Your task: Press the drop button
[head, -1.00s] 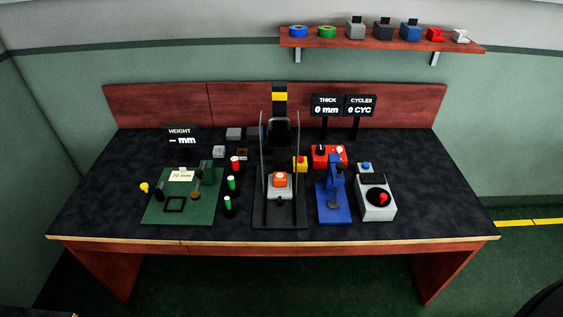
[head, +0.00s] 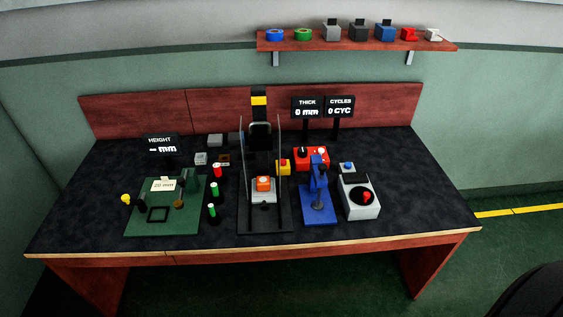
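No button carries a label I can read as drop. A yellow box with a red button (head: 283,165) stands right of the tall black drop rig (head: 263,222). The rig has two upright rails, a dark weight (head: 260,133) up between them, and an orange block (head: 263,184) on a grey support below. A red box (head: 311,155) with a dark knob and a pale button is behind the blue press (head: 319,207). A grey unit (head: 361,204) has a blue button (head: 347,167) behind it and a red knob on top. Neither gripper is in view.
A green plate (head: 163,219) with a height gauge and several red and green-capped pieces stand at the left. The displays read "— mm", "0 mm" and "0 CYC". A wall shelf (head: 357,42) holds several parts. The table's front strip (head: 250,250) is clear.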

